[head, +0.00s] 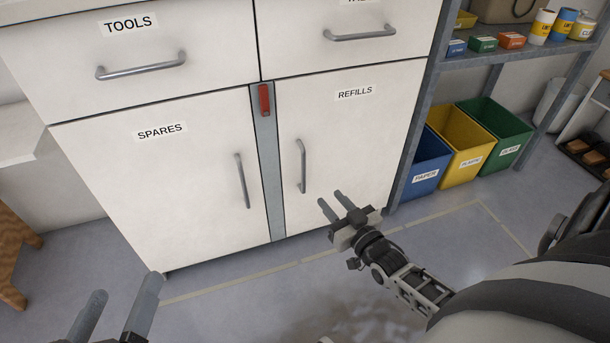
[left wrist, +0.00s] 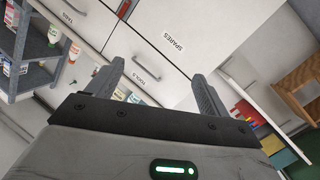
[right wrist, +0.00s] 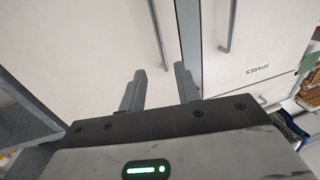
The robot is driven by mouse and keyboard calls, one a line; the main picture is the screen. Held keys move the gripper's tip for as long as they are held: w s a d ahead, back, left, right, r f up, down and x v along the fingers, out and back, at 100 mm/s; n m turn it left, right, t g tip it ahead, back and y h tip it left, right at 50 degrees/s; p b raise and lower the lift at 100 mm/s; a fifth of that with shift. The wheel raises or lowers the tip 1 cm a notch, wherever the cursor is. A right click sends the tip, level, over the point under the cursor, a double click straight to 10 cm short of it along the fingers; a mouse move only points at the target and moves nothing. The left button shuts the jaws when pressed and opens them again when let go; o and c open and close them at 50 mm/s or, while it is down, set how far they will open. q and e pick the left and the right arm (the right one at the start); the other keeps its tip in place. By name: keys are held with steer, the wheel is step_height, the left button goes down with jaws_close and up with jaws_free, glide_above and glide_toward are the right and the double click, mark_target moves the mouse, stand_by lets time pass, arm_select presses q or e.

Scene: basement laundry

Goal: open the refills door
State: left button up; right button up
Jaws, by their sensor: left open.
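The white refills door (head: 350,140) is shut, at the lower right of the cabinet in the head view. Its upright grey bar handle (head: 301,166) is near the door's left edge; it also shows in the right wrist view (right wrist: 158,36). My right gripper (head: 334,204) is open and empty, in front of the door, below and right of the handle. In the right wrist view its fingers point towards the door, apart from the handle. My left gripper (head: 118,308) is open and empty, low at the left; its fingers also show in the left wrist view (left wrist: 158,85).
A red piece (head: 264,100) sits atop the grey strip (head: 268,165) between the refills door and the shut spares door (head: 165,185). Closed drawers (head: 135,50) are above. A shelf post (head: 413,120) and bins (head: 462,140) stand right. Floor in front is clear.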

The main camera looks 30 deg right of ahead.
arm_select(q)
step_height(320, 180, up, 6)
steer(key=w+m+t+h+b, duration=0.2)
steer(key=m+t+b, duration=0.1)
steer(key=t+b, duration=0.1)
steer(key=shift+w+a+m, duration=0.25)
steer(key=shift+a+m, duration=0.05)
steer(key=shift+a, duration=0.05)
arm_select(e)
steer(key=w, duration=1.2)
steer(key=shift+d, duration=0.2)
arm_select(q)
steer(key=shift+r, duration=0.1)
arm_select(e)
jaws_close()
